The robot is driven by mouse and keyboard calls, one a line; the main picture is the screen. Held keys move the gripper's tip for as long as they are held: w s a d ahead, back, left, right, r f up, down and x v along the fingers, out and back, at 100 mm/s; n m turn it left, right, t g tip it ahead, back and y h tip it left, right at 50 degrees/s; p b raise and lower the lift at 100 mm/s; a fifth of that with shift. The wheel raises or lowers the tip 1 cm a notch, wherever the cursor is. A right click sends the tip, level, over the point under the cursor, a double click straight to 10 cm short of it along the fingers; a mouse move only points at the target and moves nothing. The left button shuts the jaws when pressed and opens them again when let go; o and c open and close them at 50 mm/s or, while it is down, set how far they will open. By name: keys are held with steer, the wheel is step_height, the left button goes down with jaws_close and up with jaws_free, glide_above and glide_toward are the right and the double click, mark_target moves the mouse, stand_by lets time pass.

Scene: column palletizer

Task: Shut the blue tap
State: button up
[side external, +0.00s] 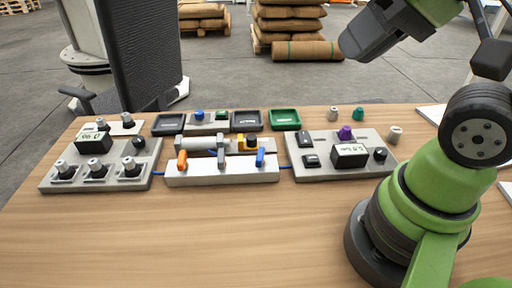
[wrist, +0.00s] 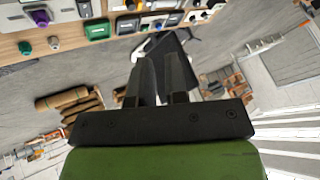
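The blue tap (side external: 260,157) is at the right end of a white manifold block (side external: 222,174) in the middle of the table's panels. Its small lever looks roughly upright; its exact angle is too small to tell. An orange tap (side external: 182,160) and a grey tap (side external: 221,157) sit to its left on the same block. My gripper (side external: 352,44) is high at the upper right in the side view, far from the taps. In the wrist view its two dark fingers (wrist: 160,65) stand apart with nothing visible between them. I cannot make out the blue tap in the wrist view.
A left panel (side external: 101,168) carries knobs and a display. A right panel (side external: 341,157) carries switches, a purple knob (side external: 345,132) and a display. Black and green trays (side external: 285,119) lie behind. The front of the wooden table (side external: 200,235) is clear.

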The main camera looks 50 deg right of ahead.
steer(key=o, duration=0.4)
steer(key=shift+w+a, duration=0.1)
steer(key=shift+a, duration=0.1)
steer(key=shift+c, duration=0.2)
steer(key=shift+o, duration=0.4)
steer(key=w+f+m+g, duration=0.4)
steer(key=w, duration=0.5)
steer(key=shift+w+d+f+h, duration=0.3)
steer(key=shift+d+f, duration=0.1)
steer(key=m+g+h, duration=0.1)
steer(key=m+g, duration=0.2)
steer(key=m, duration=0.1)
glide_toward(260, 153)
step_height(260, 153, down, 9)
steer(key=shift+f, duration=0.2)
steer(key=shift+n, duration=0.3)
jaws_close()
